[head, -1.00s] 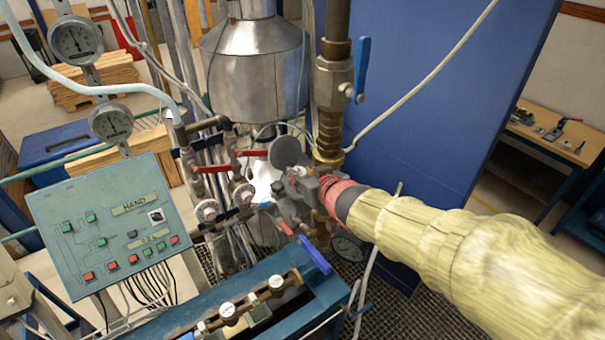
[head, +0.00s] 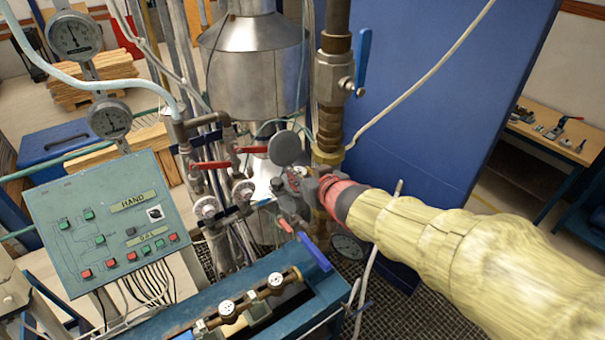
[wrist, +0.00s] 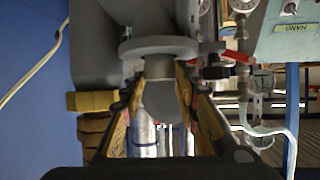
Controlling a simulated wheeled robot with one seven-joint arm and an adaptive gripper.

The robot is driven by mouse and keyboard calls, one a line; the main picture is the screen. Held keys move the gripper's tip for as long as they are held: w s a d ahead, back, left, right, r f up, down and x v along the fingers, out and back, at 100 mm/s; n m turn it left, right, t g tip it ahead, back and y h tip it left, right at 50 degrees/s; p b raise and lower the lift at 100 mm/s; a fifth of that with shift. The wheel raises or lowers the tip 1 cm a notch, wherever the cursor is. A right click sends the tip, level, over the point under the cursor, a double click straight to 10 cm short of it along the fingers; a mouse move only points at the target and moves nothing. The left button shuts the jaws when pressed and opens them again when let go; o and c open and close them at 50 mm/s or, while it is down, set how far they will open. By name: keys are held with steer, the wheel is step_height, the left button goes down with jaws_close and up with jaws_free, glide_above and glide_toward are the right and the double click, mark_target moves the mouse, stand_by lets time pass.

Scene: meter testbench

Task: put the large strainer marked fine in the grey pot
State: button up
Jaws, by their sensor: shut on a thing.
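My gripper (head: 292,190) is in the middle of the head view, in front of the pipework. In the wrist view my gripper (wrist: 162,76) is shut on a grey part with a round disc (wrist: 160,100) between the fingers and a wider flange (wrist: 158,47) beyond them. A grey disc (head: 284,148) rises above the fingers in the head view and seems to be part of it. I cannot read any marking on it, so I cannot tell if it is the strainer marked fine. I cannot make out a grey pot for certain.
A steel vessel (head: 257,65) stands behind, with a brass-fitted pipe (head: 330,125) close beside my gripper. Red-handled valves (head: 222,166) are at the left. A blue bench with meters (head: 180,325) lies below. A control panel (head: 100,240) and blue wall (head: 420,110) flank the space.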

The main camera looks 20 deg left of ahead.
steer(key=shift+f, duration=0.15)
steer(key=o, duration=1.3)
steer(key=shift+s, duration=0.1)
steer(key=v, duration=1.2)
